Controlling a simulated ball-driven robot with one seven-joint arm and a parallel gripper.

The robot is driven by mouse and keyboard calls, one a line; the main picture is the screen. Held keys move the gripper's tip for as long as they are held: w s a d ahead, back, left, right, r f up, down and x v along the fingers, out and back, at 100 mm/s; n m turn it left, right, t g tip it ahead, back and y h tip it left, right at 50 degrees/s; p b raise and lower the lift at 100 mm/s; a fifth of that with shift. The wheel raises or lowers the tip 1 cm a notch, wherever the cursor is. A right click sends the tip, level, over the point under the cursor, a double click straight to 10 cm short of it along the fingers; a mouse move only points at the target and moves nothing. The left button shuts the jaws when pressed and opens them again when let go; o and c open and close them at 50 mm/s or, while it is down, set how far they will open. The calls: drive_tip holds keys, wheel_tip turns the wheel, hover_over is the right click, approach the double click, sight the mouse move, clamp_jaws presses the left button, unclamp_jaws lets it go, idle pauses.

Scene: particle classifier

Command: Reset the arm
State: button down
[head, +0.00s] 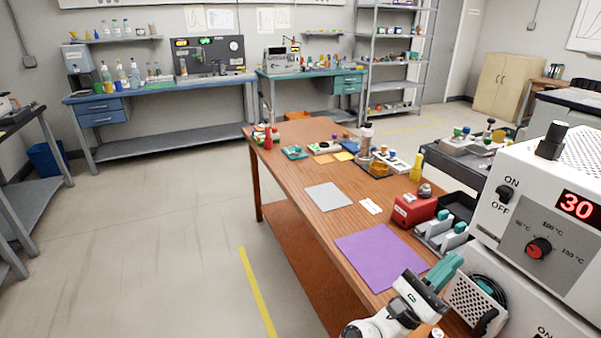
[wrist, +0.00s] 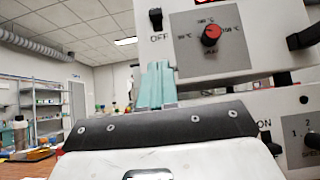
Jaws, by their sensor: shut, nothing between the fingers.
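My gripper (head: 447,270) shows at the lower right of the head view, with teal fingers held together and nothing between them. It is above the near right part of the wooden table, beside the purple mat (head: 381,257). My white and black arm end reaches in from the bottom edge. In the wrist view the teal fingers (wrist: 156,86) point away, shut, in front of a white machine with a red knob (wrist: 211,36).
The white machine (head: 545,205) with a red "30" display stands close on the right. A perforated white box (head: 468,303) is beside my gripper. A red box (head: 414,209), a grey mat (head: 328,197) and small items lie on the table (head: 290,180). The floor at left is clear.

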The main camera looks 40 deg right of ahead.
drive_tip(key=w+a+r+n+t+y, duration=0.1)
drive_tip(key=w+a+n+t+y, duration=0.35)
drive_tip(key=n+t, duration=0.85)
drive_tip(key=w+a+n+t+y, duration=0.2)
drive_tip(key=w+n+t+y, duration=0.3)
drive_tip(key=w+n+t, duration=0.55)
drive_tip(key=a+f+n+g+y+p, duration=0.1)
drive_tip(key=a+f+n+g+y, duration=0.1)
drive_tip(key=a+f+n+y, duration=0.8)
drive_tip(key=a+f+n+g+y+p, duration=0.1)
drive_tip(key=a+f+n+y, duration=0.25)
drive_tip(key=n+y, duration=0.65)
drive_tip(key=s+a+f+n+g+h, duration=0.1)
drive_tip(key=s+f+n+g, duration=0.2)
drive_tip(key=s, duration=0.9)
drive_tip(key=s+a+f+n+g+h+p, duration=0.1)
drive_tip(key=s+f+n+g, duration=0.3)
drive_tip(key=s+n+g, duration=0.5)
drive_tip(key=s+g+h, duration=0.1)
drive_tip(key=s, duration=0.2)
drive_tip(key=shift+n, duration=0.35)
